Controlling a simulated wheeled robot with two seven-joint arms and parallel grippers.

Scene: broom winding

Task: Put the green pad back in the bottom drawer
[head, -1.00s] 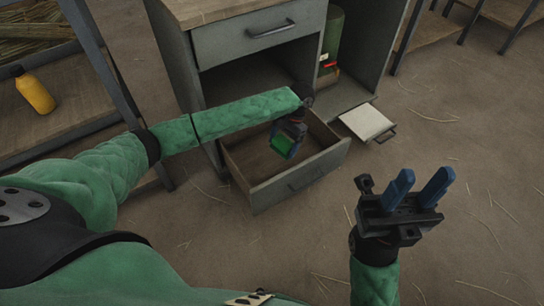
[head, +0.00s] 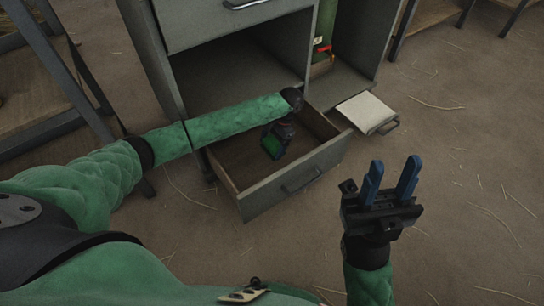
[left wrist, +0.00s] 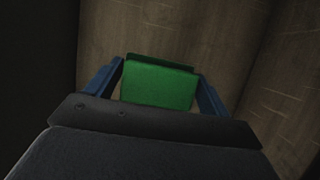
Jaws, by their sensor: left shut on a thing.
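The bottom drawer (head: 262,197) of the grey cabinet is pulled open, and its wooden floor is bare apart from my gripper above it. My left gripper (head: 274,146) reaches over the drawer from the left and points down into it. It is shut on the green pad (head: 271,147). In the left wrist view the green pad (left wrist: 158,84) sits between the two blue fingers, with the wooden floor beyond it. I cannot tell whether the pad touches the floor. My right gripper (head: 391,183) is open and empty, to the right of the drawer, blue fingers pointing up.
The upper drawer (head: 235,22) is closed above an open compartment. A green cylinder (head: 325,32) stands in the right compartment. A pale flat board with a handle (head: 366,112) lies low at the cabinet's right. The floor at the right is clear except for straw.

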